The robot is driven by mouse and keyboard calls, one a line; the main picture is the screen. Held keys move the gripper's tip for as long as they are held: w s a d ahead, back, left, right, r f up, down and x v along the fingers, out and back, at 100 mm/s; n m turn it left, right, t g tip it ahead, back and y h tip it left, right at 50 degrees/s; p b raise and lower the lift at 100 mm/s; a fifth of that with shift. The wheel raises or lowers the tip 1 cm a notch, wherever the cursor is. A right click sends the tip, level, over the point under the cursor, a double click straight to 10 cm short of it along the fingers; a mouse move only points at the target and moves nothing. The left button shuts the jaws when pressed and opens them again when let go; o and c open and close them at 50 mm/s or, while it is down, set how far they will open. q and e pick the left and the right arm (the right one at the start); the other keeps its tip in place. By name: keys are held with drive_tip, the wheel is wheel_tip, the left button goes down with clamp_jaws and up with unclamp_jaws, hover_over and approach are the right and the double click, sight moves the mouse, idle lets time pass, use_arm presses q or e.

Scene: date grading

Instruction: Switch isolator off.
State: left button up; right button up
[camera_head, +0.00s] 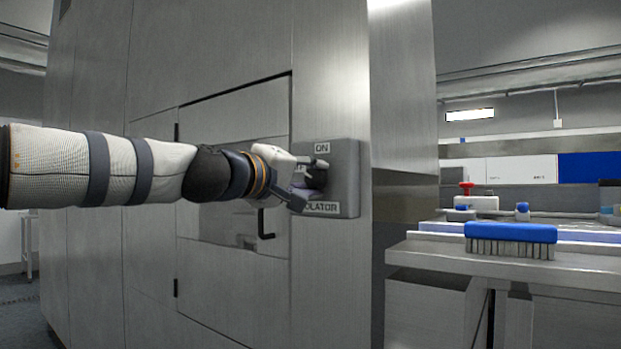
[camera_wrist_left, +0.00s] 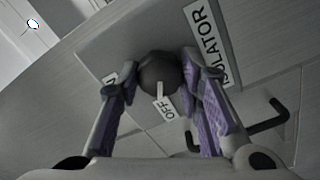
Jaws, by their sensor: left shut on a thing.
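The isolator is a grey box (camera_head: 346,190) on the cabinet's side, with an ON label (camera_head: 322,147) at its top and an ISOLATOR label at its bottom. Its dark round knob (camera_wrist_left: 158,70) shows in the left wrist view. The knob's white pointer mark is turned toward the OFF label (camera_wrist_left: 163,107). My left gripper (camera_head: 311,183) is shut on the knob, one finger on each side. Its fingers partly cover the ON label in the left wrist view. In the head view the gripper hides much of the knob. My right gripper is not in view.
A tall metal cabinet (camera_head: 228,130) fills the left and middle. A black bent handle (camera_head: 265,228) sticks out just below my left gripper. At the right, a blue brush (camera_head: 510,234) lies on a bench (camera_head: 430,252), with a red-knobbed device behind it.

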use_arm(q)
drive_tip(key=shift+n, duration=0.8)
drive_tip(key=shift+d, duration=0.1)
drive_tip(key=o, duration=1.2)
drive_tip(key=shift+c, duration=0.2)
drive_tip(key=shift+s, duration=0.1)
drive_tip(key=v, duration=1.2)
